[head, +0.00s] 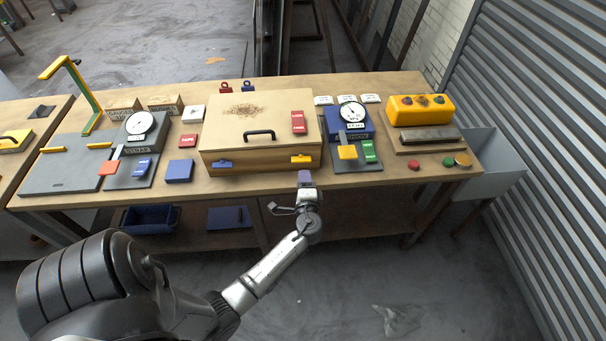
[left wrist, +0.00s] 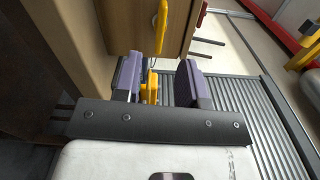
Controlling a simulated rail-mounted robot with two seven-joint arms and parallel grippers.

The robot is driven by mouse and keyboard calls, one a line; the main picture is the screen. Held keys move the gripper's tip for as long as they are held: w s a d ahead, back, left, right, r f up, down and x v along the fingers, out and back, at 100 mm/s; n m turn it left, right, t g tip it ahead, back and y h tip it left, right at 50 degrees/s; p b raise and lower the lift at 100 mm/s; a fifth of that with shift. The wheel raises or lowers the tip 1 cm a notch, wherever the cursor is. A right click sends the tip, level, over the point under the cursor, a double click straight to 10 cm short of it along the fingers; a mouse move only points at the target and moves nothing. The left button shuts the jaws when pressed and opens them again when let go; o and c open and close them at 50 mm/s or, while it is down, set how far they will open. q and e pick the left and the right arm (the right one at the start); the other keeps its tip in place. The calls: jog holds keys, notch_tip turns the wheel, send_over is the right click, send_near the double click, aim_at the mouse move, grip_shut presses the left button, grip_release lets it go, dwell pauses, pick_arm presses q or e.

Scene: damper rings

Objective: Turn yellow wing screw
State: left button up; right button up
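A yellow wing-like piece (head: 302,158), which looks like the yellow wing screw, sits low at the right end of the wooden box's front (head: 262,161). My left gripper (head: 305,177) is just in front of and below it. In the left wrist view my left gripper (left wrist: 160,82) has its two purple fingers apart. A yellow part (left wrist: 151,88) shows between them, nearer the left finger; I cannot tell whether they touch. Another yellow piece (left wrist: 162,27) shows on a wooden face above. My right gripper is out of view.
A blue gauge unit (head: 349,122) with yellow and green tags stands right of the box. The floor in front of the table (head: 440,187) is mostly clear.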

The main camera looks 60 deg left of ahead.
pick_arm(q)
jog(key=shift+s+d, duration=0.25)
jog(key=shift+d, duration=0.25)
dwell(0.4)
jog(key=s+d+r+n+h, duration=0.1)
jog(key=s+d+n+h, duration=0.15)
jog(key=d+h, duration=0.35)
jog(key=s+d+r+n+g+h, duration=0.1)
jog(key=s+d+n+h, duration=0.2)
jog(key=d, duration=0.5)
jog(key=s+d+r+n+h, duration=0.1)
jog(key=s+d+h, duration=0.1)
jog(key=d+h, duration=0.35)
jog(key=s+d+f+m+g+h, duration=0.1)
jog(key=s+d+f+g, duration=0.15)
jog(key=s, duration=0.45)
jog(key=s+d+f+m+g+h, duration=0.15)
jog(key=s+d, duration=0.25)
jog(key=s, duration=0.4)
notch_tip(320, 180, up, 29)
jog(key=t+p, duration=0.1)
jog(key=p, duration=2.8)
jog(key=shift+w+p, duration=0.15)
jog(key=shift+p, duration=0.25)
